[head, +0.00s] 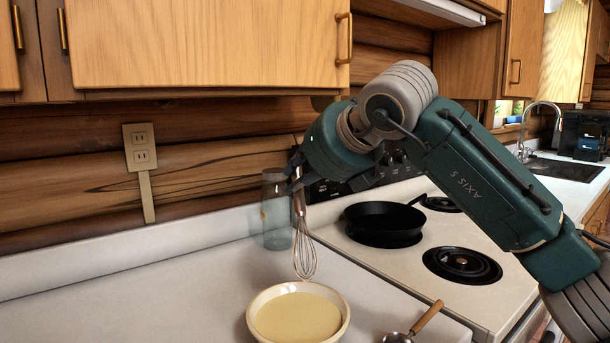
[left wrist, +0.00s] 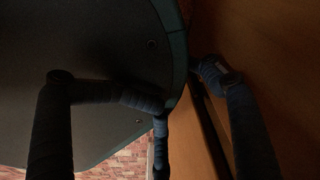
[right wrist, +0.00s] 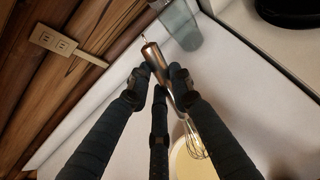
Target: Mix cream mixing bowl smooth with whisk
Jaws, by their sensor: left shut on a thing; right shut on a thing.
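A cream-coloured mixing bowl (head: 337,330) stands on the counter at the bottom of the head view. It holds smooth-looking pale yellow cream (head: 298,319). My right gripper (head: 297,184) is shut on the handle of a whisk (head: 305,256), which hangs nearly upright, wires down. The wire tip is by the bowl's back rim, apparently above the cream. The right wrist view shows the handle (right wrist: 156,62) between my fingers and the wires over the bowl's edge. My left gripper (left wrist: 150,95) shows only in the dark left wrist view, its fingers bent; what they press on is unclear.
A clear glass jar (head: 276,212) stands close behind the whisk. A metal utensil with a wooden handle (head: 427,317) lies right of the bowl. A black pan (head: 381,224) sits on the stove at right. The counter left of the bowl is clear. Cabinets (head: 200,45) hang above.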

